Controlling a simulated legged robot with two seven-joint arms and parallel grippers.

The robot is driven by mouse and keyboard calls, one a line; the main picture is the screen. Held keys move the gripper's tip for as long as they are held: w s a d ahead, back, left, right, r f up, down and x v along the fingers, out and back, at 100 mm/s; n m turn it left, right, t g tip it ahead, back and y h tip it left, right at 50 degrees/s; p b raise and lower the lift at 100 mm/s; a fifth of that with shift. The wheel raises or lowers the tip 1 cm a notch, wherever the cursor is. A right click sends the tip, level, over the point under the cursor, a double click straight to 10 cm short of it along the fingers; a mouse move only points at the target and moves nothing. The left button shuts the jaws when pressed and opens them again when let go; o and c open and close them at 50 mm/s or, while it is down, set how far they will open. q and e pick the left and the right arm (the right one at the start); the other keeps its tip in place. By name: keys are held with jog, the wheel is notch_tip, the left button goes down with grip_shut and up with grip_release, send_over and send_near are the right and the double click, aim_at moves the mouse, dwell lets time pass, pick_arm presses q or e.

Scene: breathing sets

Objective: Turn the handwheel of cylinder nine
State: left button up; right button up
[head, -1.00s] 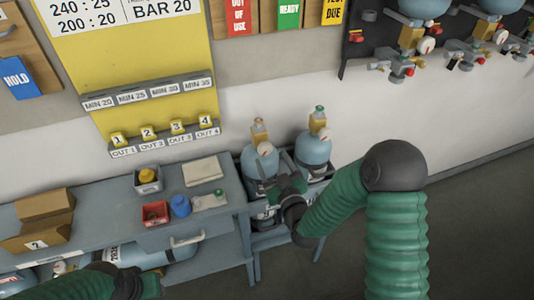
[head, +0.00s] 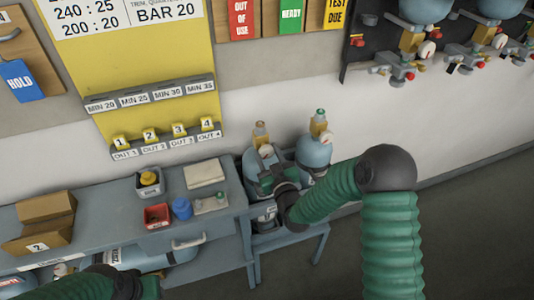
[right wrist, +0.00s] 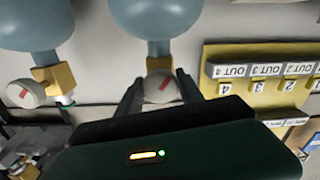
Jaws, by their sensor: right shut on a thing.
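Two blue cylinders stand in a rack at the right end of the bench in the head view, the left cylinder (head: 252,165) and the right cylinder (head: 314,152). Both have tan valves and round pale faces; no number is readable on them. My right gripper (head: 272,180) is at the left cylinder. In the right wrist view its fingers flank a round white face with a red mark (right wrist: 160,87) on that cylinder's valve.
The grey bench (head: 105,225) holds a red bin (head: 157,216), a blue cap (head: 181,208) and cardboard boxes (head: 42,222). A yellow board (head: 165,60) with numbered tags is behind. Wall-mounted cylinder fittings (head: 400,65) are at upper right. The floor right of my arm is clear.

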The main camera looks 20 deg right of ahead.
jog(key=shift+c, duration=0.9)
jog(key=shift+m, duration=0.3)
